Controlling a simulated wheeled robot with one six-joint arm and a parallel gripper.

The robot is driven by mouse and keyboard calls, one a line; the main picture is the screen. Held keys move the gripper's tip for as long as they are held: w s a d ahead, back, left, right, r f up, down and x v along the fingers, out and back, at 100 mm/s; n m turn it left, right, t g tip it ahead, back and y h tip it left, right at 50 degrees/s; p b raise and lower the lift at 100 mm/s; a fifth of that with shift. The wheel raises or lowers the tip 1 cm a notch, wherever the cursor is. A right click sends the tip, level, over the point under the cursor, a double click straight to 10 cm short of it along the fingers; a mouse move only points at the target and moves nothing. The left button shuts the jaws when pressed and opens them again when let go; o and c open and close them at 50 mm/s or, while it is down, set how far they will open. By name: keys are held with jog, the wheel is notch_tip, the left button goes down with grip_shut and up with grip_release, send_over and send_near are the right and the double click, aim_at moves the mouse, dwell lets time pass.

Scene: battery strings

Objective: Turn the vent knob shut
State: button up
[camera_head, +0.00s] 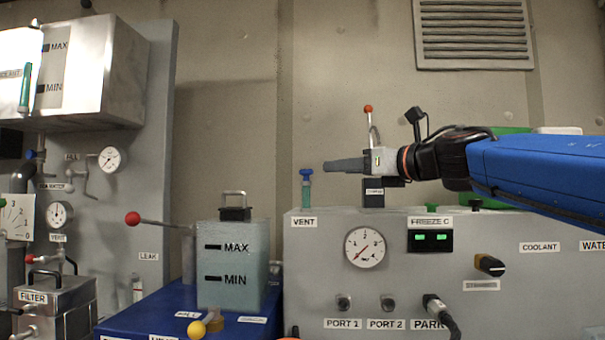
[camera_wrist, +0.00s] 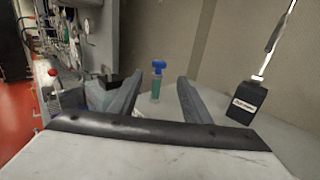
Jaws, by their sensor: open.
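In the wrist view the blue knob (camera_wrist: 158,65) shows ahead, between the two spread fingers of my gripper (camera_wrist: 160,82). The fingers are open and empty, apart from the knob. A second VENT label (camera_head: 58,238) is on the left panel by a gauge.
A black block (camera_head: 373,194) with a red-tipped lever stands behind my gripper. Left are a MAX/MIN tank (camera_head: 232,262) and a red-ball lever (camera_head: 133,218).

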aim_at(306, 175)
jog(key=x, duration=1.7)
jog(key=shift+a, duration=0.2)
jog(key=shift+w, duration=0.1)
jog(key=c, duration=1)
